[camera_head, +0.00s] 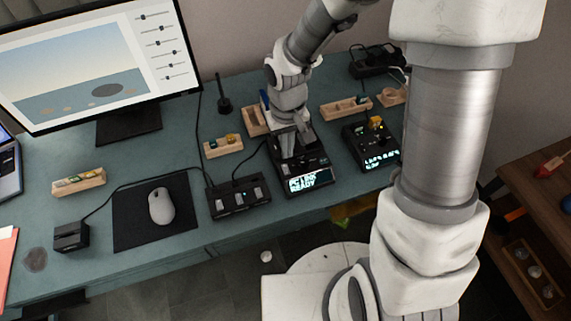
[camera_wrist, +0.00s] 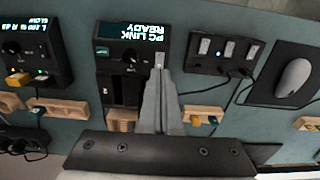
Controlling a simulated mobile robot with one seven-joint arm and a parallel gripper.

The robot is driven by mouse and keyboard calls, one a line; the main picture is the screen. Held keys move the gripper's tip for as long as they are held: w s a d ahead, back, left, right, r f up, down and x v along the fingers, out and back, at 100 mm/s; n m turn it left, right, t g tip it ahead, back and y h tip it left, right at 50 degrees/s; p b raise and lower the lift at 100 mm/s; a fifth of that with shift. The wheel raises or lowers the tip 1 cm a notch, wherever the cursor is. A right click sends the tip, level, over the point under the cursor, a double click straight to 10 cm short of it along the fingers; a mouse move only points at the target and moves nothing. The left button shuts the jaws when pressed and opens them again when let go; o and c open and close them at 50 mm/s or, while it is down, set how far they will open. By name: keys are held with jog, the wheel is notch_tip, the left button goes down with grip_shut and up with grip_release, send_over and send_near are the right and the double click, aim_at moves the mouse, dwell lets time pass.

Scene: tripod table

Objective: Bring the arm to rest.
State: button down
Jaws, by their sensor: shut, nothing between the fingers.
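My gripper (camera_head: 287,152) hangs down over the black box with a lit screen (camera_head: 313,180) on the teal desk. In the wrist view its grey fingers (camera_wrist: 160,64) are together with nothing between them. The tips are over the edge of the same box (camera_wrist: 118,84), whose screen reads "PC LINK READY". I cannot tell whether the tips touch it. My arm reaches in from the upper right of the head view.
A second lit box (camera_head: 372,145) stands to the right and a black switch box (camera_head: 238,197) to the left. Small wooden trays (camera_head: 223,146) lie around. A mouse (camera_head: 161,205) sits on a dark mat (camera_head: 128,222). A monitor (camera_head: 90,65) stands far left.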

dwell(0.4)
jog(key=s+d+r+m+t, duration=0.1)
jog(key=s+d+r+t, duration=0.1)
jog(key=r, duration=0.6)
jog(key=s+d+r+m+t+p, duration=0.1)
jog(key=s+d+r, duration=0.4)
jog(key=r, duration=0.3)
jog(key=s+d+r+m+t, duration=0.1)
jog(key=s+d+r+t, duration=0.1)
jog(key=s+r, duration=0.3)
notch_tip(320, 180, up, 4)
jog(key=shift+s+d+f+t, duration=0.1)
jog(key=shift+s+d+t, duration=0.15)
jog(key=shift+d, duration=0.55)
jog(key=shift+a, duration=0.2)
